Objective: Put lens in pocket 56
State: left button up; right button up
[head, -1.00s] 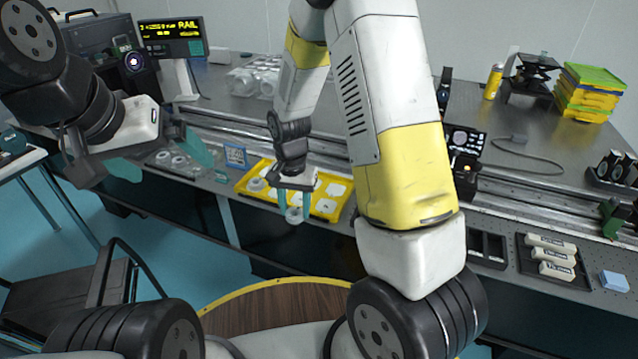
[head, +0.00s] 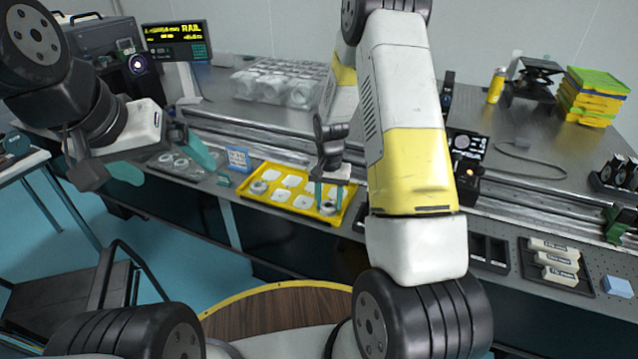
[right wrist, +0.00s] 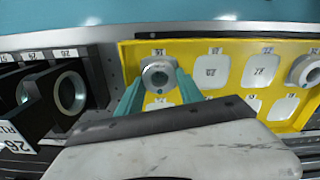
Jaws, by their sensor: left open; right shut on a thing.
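My right gripper (head: 331,192) is shut on a lens (head: 328,208), a pale ring with a dark centre. It is at the right end of the yellow tray (head: 284,210). In the right wrist view the lens (right wrist: 158,74) sits between the teal fingertips, over the end pocket of the row nearest the floor side. I cannot tell whether it touches the pocket floor. The small pocket labels are upside down there and hard to read. My left gripper (head: 164,162) is open and empty, left of the tray.
Another lens (right wrist: 304,71) sits in the tray's opposite end pocket; other visible pockets are empty. Dark holders, one with a ring (right wrist: 68,92), stand beside the tray. A rail runs behind it. A clear case (head: 278,85) stands farther back.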

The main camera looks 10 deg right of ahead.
aim_at(328, 204)
jog(key=o, duration=1.1)
jog(key=shift+f, duration=0.1)
notch_tip(328, 204, up, 12)
jog(key=s+a+r+n+t+y, duration=0.1)
jog(key=s+r, duration=0.4)
jog(key=r, duration=0.3)
jog(key=s+r+n+t, duration=0.1)
jog(key=s+r+t, duration=0.1)
jog(key=s+r, duration=0.4)
jog(key=s+r+n+t, duration=0.1)
jog(key=s+r, duration=0.1)
jog(key=s, duration=0.2)
jog(key=s+a+r+n+t, duration=0.1)
jog(key=s+r, duration=0.2)
jog(key=s, duration=0.2)
jog(key=s+r+n+t+y, duration=0.1)
jog(key=s+r, duration=0.1)
jog(key=s, duration=0.2)
jog(key=shift+s+a+r, duration=0.2)
jog(key=shift+s, duration=0.1)
